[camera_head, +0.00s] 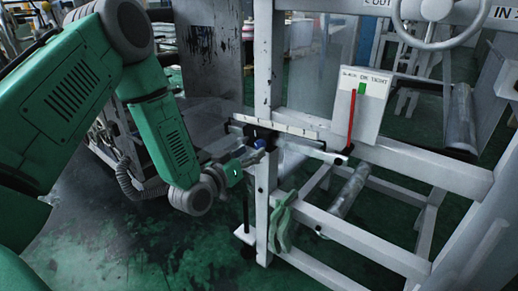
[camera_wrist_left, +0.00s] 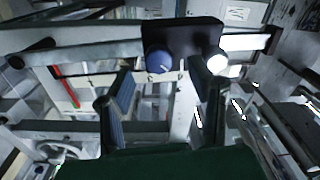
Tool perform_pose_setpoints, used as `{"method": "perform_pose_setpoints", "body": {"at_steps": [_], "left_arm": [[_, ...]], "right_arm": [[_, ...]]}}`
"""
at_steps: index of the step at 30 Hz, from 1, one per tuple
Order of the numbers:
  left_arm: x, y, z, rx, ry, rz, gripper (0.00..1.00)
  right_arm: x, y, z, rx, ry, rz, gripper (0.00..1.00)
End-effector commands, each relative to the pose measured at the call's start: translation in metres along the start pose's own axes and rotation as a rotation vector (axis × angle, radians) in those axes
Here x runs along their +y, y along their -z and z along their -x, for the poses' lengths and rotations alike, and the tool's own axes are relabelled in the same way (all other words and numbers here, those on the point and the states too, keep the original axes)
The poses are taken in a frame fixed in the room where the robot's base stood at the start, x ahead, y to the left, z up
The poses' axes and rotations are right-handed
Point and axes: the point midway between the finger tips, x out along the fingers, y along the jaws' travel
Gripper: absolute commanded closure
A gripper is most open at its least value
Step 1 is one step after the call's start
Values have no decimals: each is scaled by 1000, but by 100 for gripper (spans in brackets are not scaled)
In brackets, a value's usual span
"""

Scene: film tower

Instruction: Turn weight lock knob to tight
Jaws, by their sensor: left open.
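The knob (camera_wrist_left: 158,60) is small, round and blue with a pale pointer line, on a dark plate (camera_wrist_left: 185,36) at the frame's bar. In the head view the knob (camera_head: 260,143) is a small blue spot by the white post, partly hidden by my gripper. My left gripper (camera_head: 250,158) is just left of it. In the left wrist view my left gripper (camera_wrist_left: 164,76) has its two fingers apart, with the knob showing between and beyond the tips. I cannot tell how near they are, but no grip on the knob shows. My right gripper is out of view.
A white panel (camera_head: 359,115) with red and green bars reads OK and TIGHT. A white horizontal scale bar (camera_head: 285,128) runs beside the post (camera_head: 264,70). Green gloves (camera_head: 282,220) hang on the lower rail. A handwheel (camera_head: 436,12) is at the top right. Open floor lies lower left.

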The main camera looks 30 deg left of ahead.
Motion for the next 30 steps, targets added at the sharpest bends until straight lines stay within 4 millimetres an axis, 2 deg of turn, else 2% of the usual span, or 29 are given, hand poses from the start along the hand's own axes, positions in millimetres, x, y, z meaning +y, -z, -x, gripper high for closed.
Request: {"method": "perform_pose_setpoints", "body": {"at_steps": [3, 7, 19, 23, 30], "left_arm": [[0, 0, -20, 2, -1, 0, 52], [-1, -1, -34, 0, -1, 1, 52], [-1, 0, -41, -1, 0, 3, 52], [0, 0, -41, -1, 0, 2, 98], [0, 0, -40, -2, -1, -3, 100]], "right_arm": [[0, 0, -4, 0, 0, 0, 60], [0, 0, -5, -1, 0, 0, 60], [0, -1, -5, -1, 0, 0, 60], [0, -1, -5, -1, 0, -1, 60], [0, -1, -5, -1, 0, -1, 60]]}}
